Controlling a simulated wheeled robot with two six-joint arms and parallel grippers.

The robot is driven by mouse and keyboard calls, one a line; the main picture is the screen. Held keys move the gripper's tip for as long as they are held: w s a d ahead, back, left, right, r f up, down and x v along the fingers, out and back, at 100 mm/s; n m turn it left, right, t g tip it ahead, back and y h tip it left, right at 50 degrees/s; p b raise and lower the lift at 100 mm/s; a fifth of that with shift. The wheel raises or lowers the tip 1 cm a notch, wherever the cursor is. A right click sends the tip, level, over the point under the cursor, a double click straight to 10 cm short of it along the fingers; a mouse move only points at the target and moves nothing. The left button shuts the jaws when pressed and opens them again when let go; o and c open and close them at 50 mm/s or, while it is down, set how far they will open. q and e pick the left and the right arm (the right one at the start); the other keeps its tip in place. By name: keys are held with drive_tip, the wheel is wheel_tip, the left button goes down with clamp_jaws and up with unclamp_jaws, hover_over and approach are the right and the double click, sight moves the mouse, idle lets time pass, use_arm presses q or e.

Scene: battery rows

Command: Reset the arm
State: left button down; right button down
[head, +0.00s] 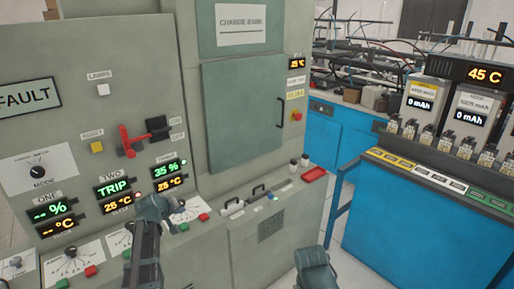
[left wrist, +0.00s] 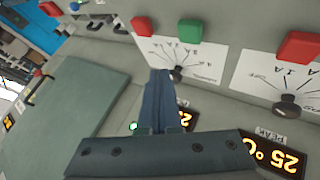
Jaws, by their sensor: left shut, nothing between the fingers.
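My left gripper (head: 172,208) is in front of the grey charging cabinet (head: 235,190), low on its left section. Its fingers are shut and empty; in the left wrist view the tips (left wrist: 160,75) are near a black knob (left wrist: 177,73) on a white dial plate. I cannot tell whether they touch. A yellow button (head: 97,146) labelled RESET and a red lever (head: 131,140) beside ON/OFF lettering are above the gripper, apart from it. A dark part of my right arm (head: 316,270) shows at the bottom; its fingers are not visible.
Displays read FAULT (head: 26,98), TRIP (head: 113,188) and 35 % (head: 167,170). Red and green buttons line the sloped panel. A ledge holds a red tray (head: 314,174) and small items. A blue bench (head: 400,215) with battery units stands right; open floor lies between.

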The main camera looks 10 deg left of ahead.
use_arm(q)
drive_tip(key=s+d+f+m+g+h, duration=0.1)
drive_tip(key=s+d+f+m+g, duration=0.15)
drive_tip(key=d, duration=0.55)
drive_tip(key=s+d+f+m+g, duration=0.1)
drive_tip(key=s+d+m, duration=0.15)
drive_tip(key=d, duration=0.55)
drive_tip(key=s+d+f+m+g+h, duration=0.1)
drive_tip(key=s+d, duration=0.2)
drive_tip(key=d, duration=0.4)
drive_tip(key=s+d+f+m+g+y, duration=0.1)
drive_tip(key=s+d+m+g, duration=0.1)
drive_tip(key=s+d, duration=0.4)
drive_tip(key=s+d+f+m+g+y, duration=0.1)
drive_tip(key=s+d+m, duration=0.4)
drive_tip(key=s, duration=0.7)
drive_tip(key=shift+d+g+y, duration=0.6)
drive_tip(key=shift+d+g, duration=0.45)
drive_tip(key=shift+d, duration=0.2)
